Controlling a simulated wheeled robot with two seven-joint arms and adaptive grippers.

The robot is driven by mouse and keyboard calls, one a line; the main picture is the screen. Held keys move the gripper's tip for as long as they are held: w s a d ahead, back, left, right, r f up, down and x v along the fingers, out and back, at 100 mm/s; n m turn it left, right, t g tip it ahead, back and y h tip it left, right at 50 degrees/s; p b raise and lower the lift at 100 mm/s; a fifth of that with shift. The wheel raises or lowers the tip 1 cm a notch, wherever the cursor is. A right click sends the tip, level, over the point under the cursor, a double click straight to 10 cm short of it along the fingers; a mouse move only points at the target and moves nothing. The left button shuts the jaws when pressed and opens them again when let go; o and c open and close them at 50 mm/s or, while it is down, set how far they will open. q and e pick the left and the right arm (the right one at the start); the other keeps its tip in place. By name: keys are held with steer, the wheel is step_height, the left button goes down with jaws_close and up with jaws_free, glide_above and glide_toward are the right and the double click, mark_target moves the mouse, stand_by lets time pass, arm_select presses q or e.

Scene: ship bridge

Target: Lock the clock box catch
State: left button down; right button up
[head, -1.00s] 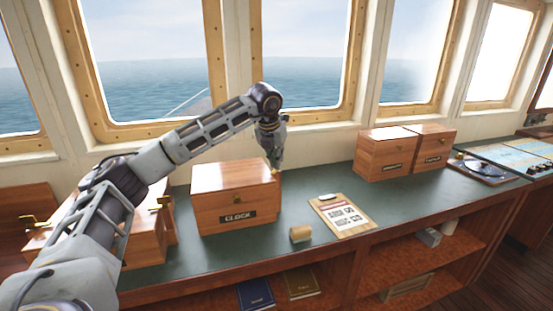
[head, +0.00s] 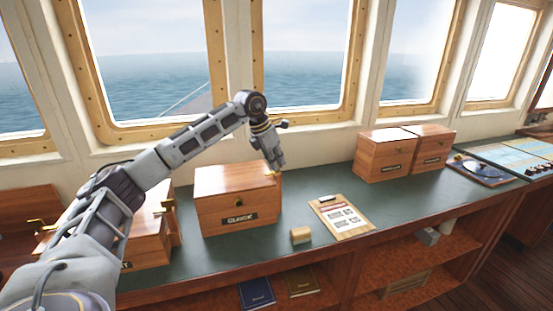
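The clock box (head: 225,213) is a reddish wooden box on the green counter, left of the picture's middle, with its lid down. Its front has a small round brass fitting and a dark label, blurred now. A small brass piece, perhaps the catch (head: 271,173), shows at the lid's right front edge; its position is too small to tell. My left gripper (head: 277,165) points down at the box's right side, its tips close to that brass piece. I cannot tell whether they touch it or how far the fingers are open. My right gripper is not in view.
Another wooden box (head: 147,245) with brass fittings stands at left, partly behind my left arm. A small wooden block (head: 301,235) and a clipboard (head: 342,217) lie right of the clock box. Two wooden boxes (head: 382,158) stand farther right. Windows rise behind the counter.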

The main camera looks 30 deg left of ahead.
arm_select(q)
steer(key=shift+r+m+p, duration=0.15)
steer(key=shift+m+p, duration=0.25)
steer(key=shift+m, duration=0.2)
steer(key=shift+w+m+g+h+p, duration=0.1)
steer(key=shift+m+g+h+p, duration=0.4)
steer(key=shift+m, duration=0.4)
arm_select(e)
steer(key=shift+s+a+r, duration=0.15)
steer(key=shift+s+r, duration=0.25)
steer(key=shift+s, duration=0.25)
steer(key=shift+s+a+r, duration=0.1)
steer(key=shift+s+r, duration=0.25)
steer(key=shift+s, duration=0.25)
arm_select(q)
steer(key=c, duration=1.7)
jaws_free()
steer(key=shift+o, duration=0.2)
steer(key=shift+v, duration=0.95)
steer(key=v, duration=1)
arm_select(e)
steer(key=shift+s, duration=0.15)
